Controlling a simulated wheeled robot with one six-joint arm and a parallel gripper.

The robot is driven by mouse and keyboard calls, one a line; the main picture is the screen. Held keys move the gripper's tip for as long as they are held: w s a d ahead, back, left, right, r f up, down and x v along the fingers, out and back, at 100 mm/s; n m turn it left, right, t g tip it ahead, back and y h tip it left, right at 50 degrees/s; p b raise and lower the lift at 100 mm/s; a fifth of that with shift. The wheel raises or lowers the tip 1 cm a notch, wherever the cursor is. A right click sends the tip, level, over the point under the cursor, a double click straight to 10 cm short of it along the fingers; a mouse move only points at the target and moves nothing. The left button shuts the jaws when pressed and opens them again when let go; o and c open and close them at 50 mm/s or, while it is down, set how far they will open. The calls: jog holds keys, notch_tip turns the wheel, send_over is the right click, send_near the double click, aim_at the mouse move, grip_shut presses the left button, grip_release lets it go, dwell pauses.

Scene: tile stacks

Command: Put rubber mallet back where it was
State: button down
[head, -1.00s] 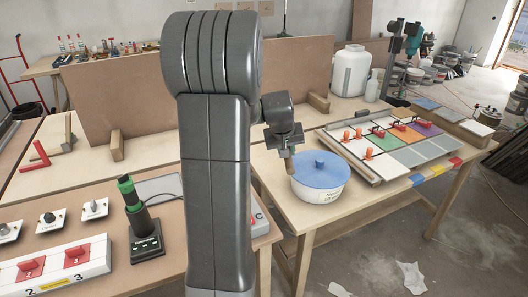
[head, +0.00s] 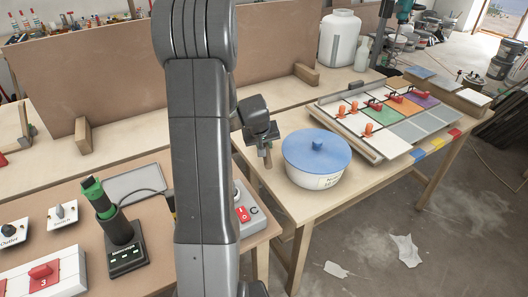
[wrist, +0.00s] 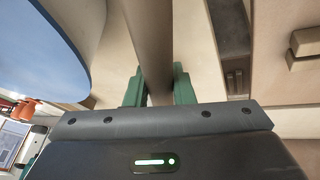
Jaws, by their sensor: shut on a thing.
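My gripper (head: 264,148) is above the right-hand table, just left of a white tub with a blue lid (head: 317,150). In the wrist view its green fingers (wrist: 158,88) are shut on a brown wooden handle, which I take to be the rubber mallet (wrist: 148,35). In the head view a short brown piece of it (head: 268,158) shows below the fingers. The mallet's head cannot be made out in either view. The blue lid (wrist: 35,60) fills the upper left of the wrist view, apart from the handle.
A tile tray (head: 375,150) with orange and red clamps lies right of the tub. A white canister (head: 338,40) stands behind. A brown upright board (head: 110,62) with wooden feet crosses the back. A black-and-green device (head: 108,215) and switch boxes stand at front left.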

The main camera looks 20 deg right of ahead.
notch_tip(320, 180, down, 3)
jog(key=shift+f, duration=0.1)
jog(key=shift+b, duration=0.3)
jog(key=c, duration=1.2)
grip_release()
jog(key=shift+c, duration=0.2)
jog(key=v, duration=1.2)
jog(key=shift+p, duration=0.35)
